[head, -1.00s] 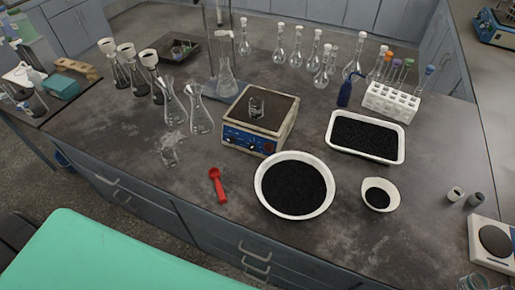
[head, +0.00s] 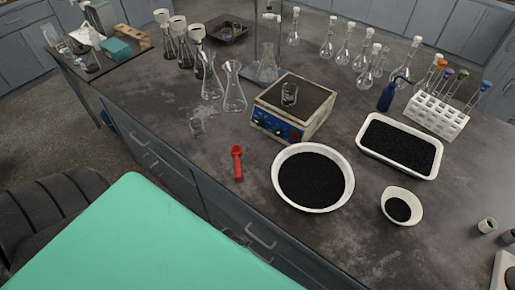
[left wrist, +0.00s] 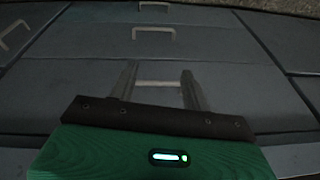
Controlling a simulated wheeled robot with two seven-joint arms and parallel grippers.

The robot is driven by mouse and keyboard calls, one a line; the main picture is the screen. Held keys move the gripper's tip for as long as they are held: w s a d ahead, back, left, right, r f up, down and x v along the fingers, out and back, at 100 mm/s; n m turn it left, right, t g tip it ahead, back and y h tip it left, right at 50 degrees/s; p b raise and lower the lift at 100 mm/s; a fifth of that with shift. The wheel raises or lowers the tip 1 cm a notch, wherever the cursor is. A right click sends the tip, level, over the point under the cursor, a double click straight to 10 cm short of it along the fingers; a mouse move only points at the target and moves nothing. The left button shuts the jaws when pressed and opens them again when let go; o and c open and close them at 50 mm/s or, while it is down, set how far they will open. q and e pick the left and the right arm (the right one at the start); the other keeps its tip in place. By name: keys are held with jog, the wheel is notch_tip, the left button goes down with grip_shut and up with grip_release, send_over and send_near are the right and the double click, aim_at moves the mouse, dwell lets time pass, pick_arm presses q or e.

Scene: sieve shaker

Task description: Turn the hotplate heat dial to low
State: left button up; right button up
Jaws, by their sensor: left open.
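The hotplate (head: 293,106) stands on the dark bench in the head view, with a small glass beaker (head: 289,94) on its top plate. My right gripper is in neither view.
Erlenmeyer flasks (head: 234,88) stand left of the hotplate. A white tray (head: 437,165) of granules lies to the right. Drawer handles (head: 262,236) stick out below the bench edge.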

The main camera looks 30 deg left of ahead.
aim_at(258, 122)
pick_arm(q)
jog(key=w+a+r+m+t+y+b, duration=0.1)
jog(key=w+a+r+m+t+y, duration=0.3)
jog(key=w+a+r, duration=0.7)
jog(key=w+a+r+m+t+y+b, duration=0.1)
jog(key=w+a+r+m+t+y, duration=0.35)
jog(key=r, duration=1.25)
jog(key=w+r+m+t+h, duration=0.5)
jog(key=r+m+t+h, duration=0.15)
jog(key=m+t, duration=0.35)
jog(key=w+a+f+m+g+h, duration=0.2)
jog(key=a+f+m+g, duration=0.15)
jog(key=f+m, duration=0.4)
jog(key=w+a+f+m+g+h, duration=0.25)
jog(key=f+m+g, duration=0.2)
jog(key=m, duration=0.55)
jog(key=shift+y, duration=0.35)
jog(key=x, duration=0.4)
jog(key=p+x, duration=0.1)
jog(key=x, duration=0.3)
jog(key=d+x, duration=0.1)
jog(key=x, duration=0.4)
jog(key=shift+w+r+p, duration=0.15)
jog(key=shift+r+p, duration=0.15)
jog(key=shift+p, duration=0.05)
